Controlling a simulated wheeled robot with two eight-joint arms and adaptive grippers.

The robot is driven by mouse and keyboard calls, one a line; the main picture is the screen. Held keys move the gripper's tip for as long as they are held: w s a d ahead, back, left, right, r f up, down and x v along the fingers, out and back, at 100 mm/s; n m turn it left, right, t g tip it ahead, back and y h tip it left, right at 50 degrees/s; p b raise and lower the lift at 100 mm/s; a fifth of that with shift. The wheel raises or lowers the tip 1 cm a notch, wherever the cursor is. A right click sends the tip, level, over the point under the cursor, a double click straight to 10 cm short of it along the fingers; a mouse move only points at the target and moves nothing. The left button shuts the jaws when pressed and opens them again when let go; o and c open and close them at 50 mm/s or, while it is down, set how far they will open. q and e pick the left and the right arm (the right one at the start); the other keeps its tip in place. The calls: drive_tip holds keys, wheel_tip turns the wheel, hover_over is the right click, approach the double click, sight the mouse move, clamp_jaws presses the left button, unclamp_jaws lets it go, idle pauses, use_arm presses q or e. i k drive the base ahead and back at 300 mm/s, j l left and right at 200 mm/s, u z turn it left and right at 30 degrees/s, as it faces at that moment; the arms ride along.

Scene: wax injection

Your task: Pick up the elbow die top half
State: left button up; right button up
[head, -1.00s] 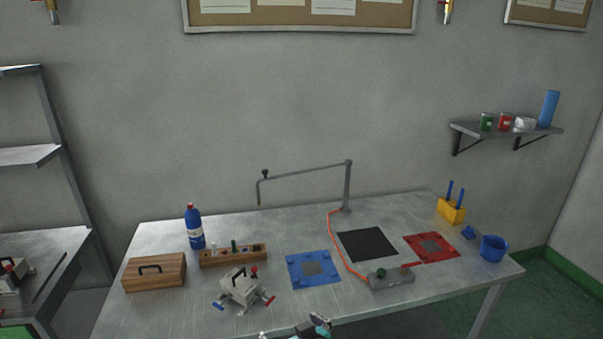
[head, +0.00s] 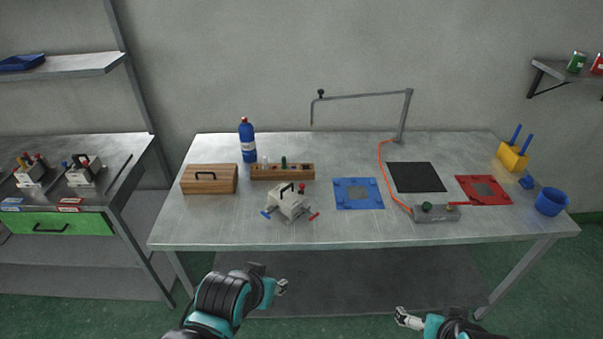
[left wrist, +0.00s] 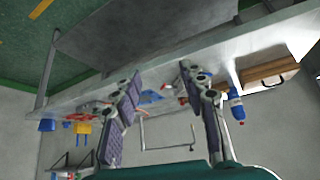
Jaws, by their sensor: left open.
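A grey metal die (head: 289,204) with a black handle on top and blue and red side knobs stands on the metal table, left of the middle. Its halves look closed together; I cannot tell from its shape whether it is the elbow die. Two similar dies, one at the left (head: 30,170) and one beside it (head: 84,172), stand on the side bench. My left gripper (head: 274,283) is open and empty in front of the table, apart from the die; its spread fingers show in the left wrist view (left wrist: 158,78). My right gripper (head: 404,318) is low at the bottom right; its jaw opening is unclear.
On the table are a wooden box (head: 209,179), a blue bottle (head: 247,140), a wooden rack (head: 282,171), a blue plate (head: 358,194), a black mat (head: 416,177) and a red plate (head: 483,190). The table front near the die is clear.

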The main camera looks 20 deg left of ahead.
sight(285, 195)
drive_tip(key=i+j, duration=0.3)
drive_tip(key=i, duration=0.2)
drive_tip(key=i+j, duration=0.35)
drive_tip(key=i, duration=0.15)
